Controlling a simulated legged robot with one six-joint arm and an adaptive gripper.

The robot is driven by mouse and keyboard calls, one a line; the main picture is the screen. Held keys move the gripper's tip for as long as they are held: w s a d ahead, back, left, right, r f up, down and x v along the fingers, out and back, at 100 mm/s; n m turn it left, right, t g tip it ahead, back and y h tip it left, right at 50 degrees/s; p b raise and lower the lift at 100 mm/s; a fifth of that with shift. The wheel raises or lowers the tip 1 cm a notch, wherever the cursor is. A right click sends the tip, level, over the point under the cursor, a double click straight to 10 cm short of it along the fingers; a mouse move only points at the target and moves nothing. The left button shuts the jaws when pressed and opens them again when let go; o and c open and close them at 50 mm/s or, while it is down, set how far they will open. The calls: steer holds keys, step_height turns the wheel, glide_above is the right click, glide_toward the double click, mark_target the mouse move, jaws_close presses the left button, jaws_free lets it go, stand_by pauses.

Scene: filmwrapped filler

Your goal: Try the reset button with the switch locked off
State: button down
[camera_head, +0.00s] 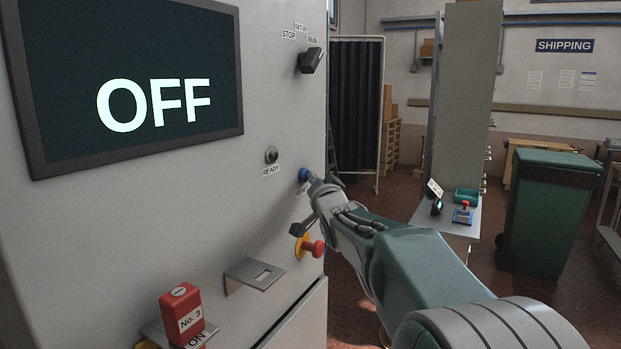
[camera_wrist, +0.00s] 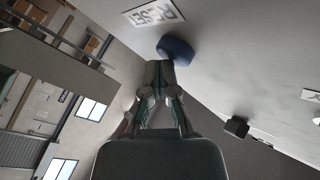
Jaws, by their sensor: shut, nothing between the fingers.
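The blue reset button (camera_head: 304,175) is on the cabinet front, right of the READY lamp. It also shows in the wrist view (camera_wrist: 176,50), beside its RESET label (camera_wrist: 153,14). My gripper (camera_head: 315,181) is shut and empty, its tips at the blue button. In the wrist view the fingertips (camera_wrist: 160,72) meet the button's edge; I cannot tell whether they press it. A large screen (camera_head: 150,95) reads OFF. A red padlock-like block (camera_head: 181,312) marked No. 3 sits low on the cabinet, with ON printed below it. The black selector switch (camera_head: 311,61) is under STOP, SET-UP and RUN.
A red emergency knob on a yellow base (camera_head: 312,248) sticks out below the gripper. A metal bracket (camera_head: 254,273) juts out left of it. The READY lamp (camera_head: 271,155) looks dark. A bench (camera_head: 462,225) with small devices and a green bin (camera_head: 547,213) stand to the right.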

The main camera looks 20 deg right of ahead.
stand_by(0.6)
steer(key=shift+s+d, duration=0.65)
steer(key=shift+s, duration=0.25)
steer(key=s+d, duration=0.1)
steer(key=s, duration=0.1)
steer(key=s+d, duration=0.2)
stand_by(0.8)
